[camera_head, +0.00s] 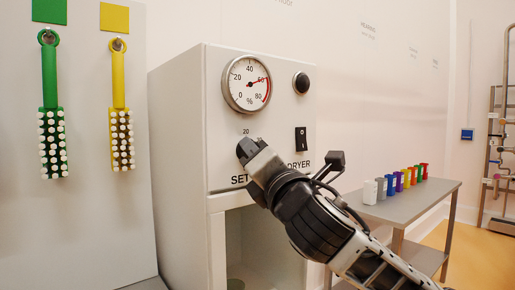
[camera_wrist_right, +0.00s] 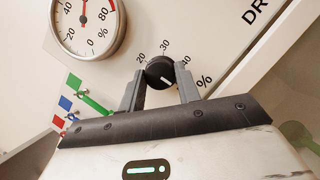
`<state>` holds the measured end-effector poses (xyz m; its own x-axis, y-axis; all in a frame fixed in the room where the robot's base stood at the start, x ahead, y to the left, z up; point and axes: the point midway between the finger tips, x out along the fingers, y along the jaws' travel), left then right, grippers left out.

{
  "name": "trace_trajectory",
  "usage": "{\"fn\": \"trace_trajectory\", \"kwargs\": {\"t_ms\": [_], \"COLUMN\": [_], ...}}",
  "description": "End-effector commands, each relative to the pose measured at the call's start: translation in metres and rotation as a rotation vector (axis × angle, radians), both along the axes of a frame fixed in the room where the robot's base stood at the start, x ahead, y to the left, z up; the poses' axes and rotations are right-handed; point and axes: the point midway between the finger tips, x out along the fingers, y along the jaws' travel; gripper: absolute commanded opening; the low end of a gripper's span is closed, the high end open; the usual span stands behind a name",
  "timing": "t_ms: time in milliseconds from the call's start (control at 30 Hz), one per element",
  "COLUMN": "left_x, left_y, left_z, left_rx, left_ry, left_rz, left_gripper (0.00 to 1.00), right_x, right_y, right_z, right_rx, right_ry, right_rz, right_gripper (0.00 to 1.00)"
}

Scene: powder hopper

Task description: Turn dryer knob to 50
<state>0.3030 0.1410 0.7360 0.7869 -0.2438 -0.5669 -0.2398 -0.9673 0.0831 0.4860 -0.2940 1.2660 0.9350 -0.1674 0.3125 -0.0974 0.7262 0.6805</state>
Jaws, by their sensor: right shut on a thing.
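The white dryer (camera_head: 182,120) stands in the middle of the head view. Its black setting knob (camera_wrist_right: 160,73) sits on the front panel, with the printed numbers 20, 30 and 40 around it in the right wrist view. A small pale mark shows on the knob's face; I cannot tell exactly which number it points at. My right gripper (camera_wrist_right: 160,82) is shut on the knob, one finger on each side. In the head view, the right gripper (camera_head: 248,150) hides most of the knob. My left gripper is not in view.
A round gauge (camera_head: 247,83) with a red needle near 60 is above the knob. A black button (camera_head: 301,82) and a rocker switch (camera_head: 301,139) are to the right. Green (camera_head: 49,80) and yellow (camera_head: 118,80) brushes hang at left. A table (camera_head: 408,202) holds several coloured items.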

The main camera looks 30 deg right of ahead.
Motion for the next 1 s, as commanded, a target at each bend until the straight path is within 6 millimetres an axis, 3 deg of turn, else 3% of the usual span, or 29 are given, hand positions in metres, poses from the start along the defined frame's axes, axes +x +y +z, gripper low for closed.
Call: {"fn": "trace_trajectory", "kwargs": {"t_ms": [633, 667, 733, 1000], "left_x": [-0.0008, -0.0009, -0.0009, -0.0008], "left_y": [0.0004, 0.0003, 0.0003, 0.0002], "left_z": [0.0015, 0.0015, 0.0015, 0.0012], "left_rx": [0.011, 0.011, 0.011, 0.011], "left_ry": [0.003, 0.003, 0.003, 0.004], "left_rz": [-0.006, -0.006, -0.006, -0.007], "left_gripper": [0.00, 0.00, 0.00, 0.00], "right_x": [-0.0003, -0.0003, -0.0003, -0.0006], "right_y": [0.0003, 0.0003, 0.0003, 0.0005], "right_z": [0.0008, 0.0008, 0.0008, 0.0003], "right_rx": [0.054, 0.054, 0.054, 0.052], "right_ry": [0.002, 0.002, 0.002, 0.003], "right_rz": [0.001, 0.001, 0.001, 0.001], "right_gripper": [0.10, 0.38, 0.55, 0.55]}}
